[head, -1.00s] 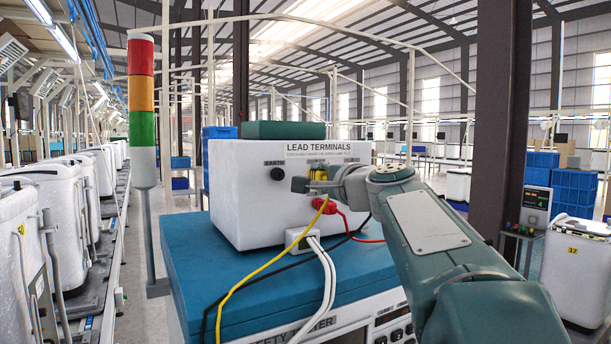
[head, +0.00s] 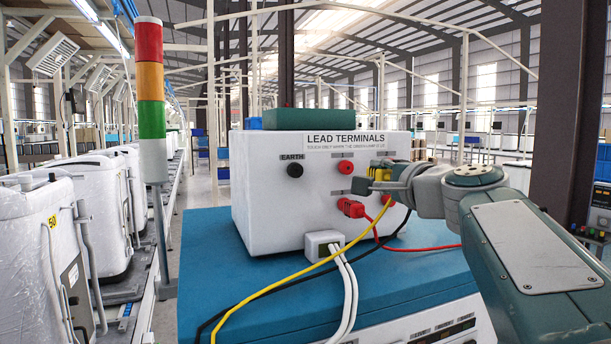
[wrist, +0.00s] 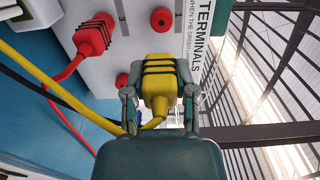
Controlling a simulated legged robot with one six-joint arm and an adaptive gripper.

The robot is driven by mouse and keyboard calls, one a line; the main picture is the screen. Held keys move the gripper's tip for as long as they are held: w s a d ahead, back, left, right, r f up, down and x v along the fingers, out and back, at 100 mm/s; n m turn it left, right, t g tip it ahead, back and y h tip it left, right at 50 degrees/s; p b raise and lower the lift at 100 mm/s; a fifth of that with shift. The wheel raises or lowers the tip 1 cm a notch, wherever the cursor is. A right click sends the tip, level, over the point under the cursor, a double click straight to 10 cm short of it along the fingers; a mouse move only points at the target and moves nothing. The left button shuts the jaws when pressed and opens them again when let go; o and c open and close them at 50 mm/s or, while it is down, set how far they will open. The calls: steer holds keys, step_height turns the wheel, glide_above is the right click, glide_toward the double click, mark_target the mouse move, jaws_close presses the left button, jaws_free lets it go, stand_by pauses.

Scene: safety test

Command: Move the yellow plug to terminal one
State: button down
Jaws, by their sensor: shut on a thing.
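The white lead terminals box (head: 260,215) stands on a blue tester top. Its front has a black earth socket (head: 295,170) and a red terminal (head: 345,167). In the wrist view, a red terminal (wrist: 161,20) sits beside the label 1, and another red terminal (wrist: 122,80) lies below left. A red plug (head: 352,208) is seated near the label 3; it also shows in the wrist view (wrist: 93,37). My gripper (head: 374,182) is shut on the yellow plug (wrist: 160,85), at the right part of the box front. I cannot tell whether the plug touches the panel.
The yellow lead (head: 285,283), a black lead and a red lead (head: 430,248) trail across the blue top (head: 210,250). A white socket block (head: 323,245) with white cables sits before the box. A red, orange and green lamp tower (head: 150,100) stands left.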

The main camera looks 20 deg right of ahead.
mark_target(368, 172)
steer(key=shift+w+d, duration=0.2)
steer(key=shift+w, duration=0.6)
steer(key=w+a, duration=0.2)
steer(key=a, duration=0.1)
steer(key=shift+r, duration=0.15)
steer(key=shift+w+a, duration=0.15)
steer(key=shift+w, duration=0.15)
steer(key=shift+w+d, duration=0.3)
steer(key=shift+d, duration=0.9)
steer(key=shift+a, duration=0.9)
steer(key=shift+d, duration=0.95)
steer(key=shift+a, duration=0.3)
